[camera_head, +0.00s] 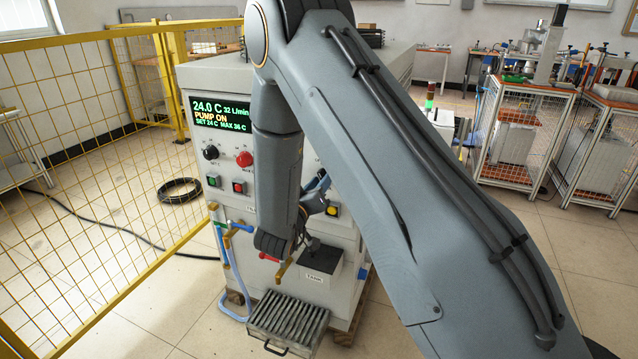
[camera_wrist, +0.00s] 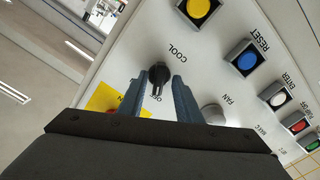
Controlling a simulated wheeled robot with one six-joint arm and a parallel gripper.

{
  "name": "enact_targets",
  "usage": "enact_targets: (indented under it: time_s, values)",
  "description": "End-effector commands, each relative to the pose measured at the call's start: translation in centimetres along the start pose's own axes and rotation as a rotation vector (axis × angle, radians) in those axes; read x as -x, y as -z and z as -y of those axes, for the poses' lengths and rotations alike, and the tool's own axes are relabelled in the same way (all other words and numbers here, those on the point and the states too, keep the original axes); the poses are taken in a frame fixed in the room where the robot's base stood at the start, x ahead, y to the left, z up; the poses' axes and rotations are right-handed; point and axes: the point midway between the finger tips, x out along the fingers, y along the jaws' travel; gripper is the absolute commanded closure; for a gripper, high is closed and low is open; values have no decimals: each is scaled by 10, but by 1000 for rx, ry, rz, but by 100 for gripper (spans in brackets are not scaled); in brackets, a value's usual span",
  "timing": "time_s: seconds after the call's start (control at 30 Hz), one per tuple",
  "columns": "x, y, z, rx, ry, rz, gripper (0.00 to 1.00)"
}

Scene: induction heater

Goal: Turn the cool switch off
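The cool switch (camera_wrist: 158,78) is a black rotary knob on a pale panel, next to the word COOL in the wrist view. An OFF label shows beside it, partly hidden by the knob. I cannot tell surely which setting the knob points to. My gripper (camera_wrist: 160,80) has its two blue-grey fingers apart, one on each side of the knob, with visible gaps. It does not appear shut on it. In the head view, my arm hides the switch and much of the heater cabinet (camera_head: 340,232).
Near the knob are a yellow button (camera_wrist: 198,10), a blue RESET button (camera_wrist: 245,61), a grey FAN knob (camera_wrist: 212,114) and a yellow plate (camera_wrist: 104,98). The cabinet display (camera_head: 220,112) reads 24.0 C, PUMP ON. A yellow mesh fence (camera_head: 75,200) stands left.

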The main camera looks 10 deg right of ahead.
Motion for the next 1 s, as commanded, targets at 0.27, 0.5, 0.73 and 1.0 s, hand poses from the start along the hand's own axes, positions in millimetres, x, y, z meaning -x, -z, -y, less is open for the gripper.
enact_targets:
  time_s: [0.27,0.5,0.73,1.0]
  values:
    - [10,-1,1,1,2,1,69]
    - [48,0,2,1,4,-1,69]
    - [74,1,2,0,2,-1,69]
    - [78,1,1,0,1,-1,69]
